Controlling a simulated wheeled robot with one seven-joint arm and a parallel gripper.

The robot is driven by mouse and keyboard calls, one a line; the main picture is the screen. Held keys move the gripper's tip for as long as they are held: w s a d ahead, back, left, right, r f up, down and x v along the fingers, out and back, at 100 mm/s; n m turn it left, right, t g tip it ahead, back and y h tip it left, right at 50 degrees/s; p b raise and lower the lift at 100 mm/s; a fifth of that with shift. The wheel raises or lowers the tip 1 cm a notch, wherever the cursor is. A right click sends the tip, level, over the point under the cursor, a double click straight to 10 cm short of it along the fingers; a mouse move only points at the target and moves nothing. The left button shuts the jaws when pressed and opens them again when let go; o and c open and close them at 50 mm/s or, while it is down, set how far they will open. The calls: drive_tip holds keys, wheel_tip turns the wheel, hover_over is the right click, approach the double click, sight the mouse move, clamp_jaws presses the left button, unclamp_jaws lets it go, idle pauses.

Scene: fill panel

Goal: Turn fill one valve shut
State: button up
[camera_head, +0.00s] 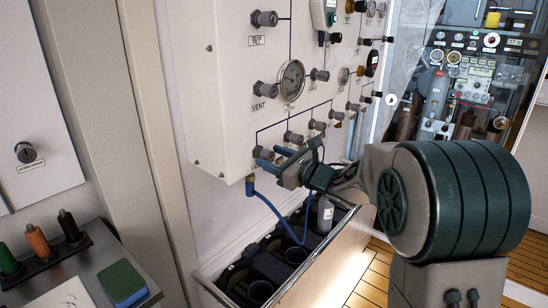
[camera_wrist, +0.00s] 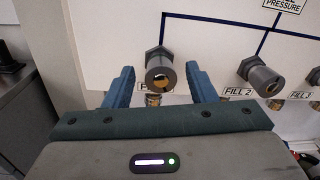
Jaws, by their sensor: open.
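The fill one valve is a grey round knob (camera_wrist: 160,70) on the white panel, with a hex nut behind it and a mostly hidden label below. In the wrist view, my gripper (camera_wrist: 158,82) is open, with one blue finger on each side of this knob. Gaps show between the fingers and the knob. In the head view my gripper (camera_head: 268,158) is at the panel's lower left, and its fingers hide most of the knob. A second knob (camera_wrist: 260,76), labelled FILL 2, sits to the right.
The white panel (camera_head: 225,110) carries gauges and several other knobs, including VENT (camera_head: 266,90). A blue hose (camera_head: 262,200) hangs below my gripper into an open bin (camera_head: 318,262) holding dark cylinders. A bench (camera_head: 85,275) with coloured-handled tools stands at left.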

drive_tip(key=c, duration=1)
drive_tip(key=shift+o, duration=0.2)
